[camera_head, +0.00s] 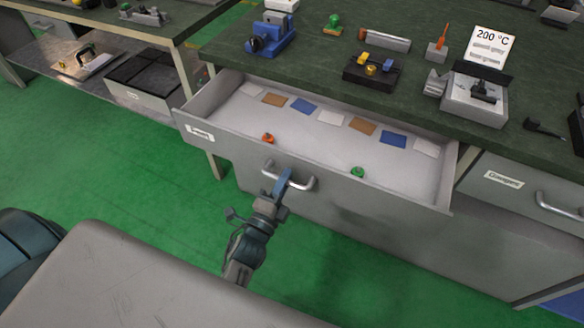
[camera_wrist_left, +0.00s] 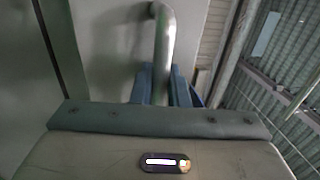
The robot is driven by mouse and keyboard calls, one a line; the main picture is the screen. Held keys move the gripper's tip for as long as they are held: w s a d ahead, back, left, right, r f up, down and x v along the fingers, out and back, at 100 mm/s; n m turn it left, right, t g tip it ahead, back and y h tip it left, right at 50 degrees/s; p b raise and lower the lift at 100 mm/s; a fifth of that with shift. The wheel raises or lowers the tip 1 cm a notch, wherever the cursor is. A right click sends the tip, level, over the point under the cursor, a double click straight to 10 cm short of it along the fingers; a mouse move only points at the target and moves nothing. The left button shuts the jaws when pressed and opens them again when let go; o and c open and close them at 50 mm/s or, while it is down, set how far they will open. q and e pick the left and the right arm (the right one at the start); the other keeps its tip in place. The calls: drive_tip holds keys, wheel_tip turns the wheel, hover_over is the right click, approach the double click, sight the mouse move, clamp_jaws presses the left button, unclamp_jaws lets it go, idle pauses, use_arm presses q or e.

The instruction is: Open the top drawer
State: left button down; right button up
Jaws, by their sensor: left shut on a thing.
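The top drawer (camera_head: 340,200) of the green-topped workbench stands pulled out, with its inside showing. Flat white, brown and blue pieces lie in it, with a small orange item (camera_head: 267,138) and a small green item (camera_head: 357,171) near its front. Its metal bar handle (camera_head: 303,184) is on the front panel. My left gripper (camera_head: 283,182) is shut on the handle. The left wrist view shows the handle (camera_wrist_left: 165,45) running down between the blue fingers (camera_wrist_left: 165,85). My right gripper is in neither view.
The bench top (camera_head: 330,60) carries a blue vise (camera_head: 270,38), a black block, and a device with a "200 °C" sign (camera_head: 490,45). A second closed drawer (camera_head: 520,190) is at the right. Another bench (camera_head: 110,60) stands at the upper left. Green floor is clear at the left.

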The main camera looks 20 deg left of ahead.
use_arm(q)
drive_tip(key=shift+s, duration=0.65)
drive_tip(key=c, duration=1.6)
unclamp_jaws()
drive_tip(key=shift+o, duration=0.6)
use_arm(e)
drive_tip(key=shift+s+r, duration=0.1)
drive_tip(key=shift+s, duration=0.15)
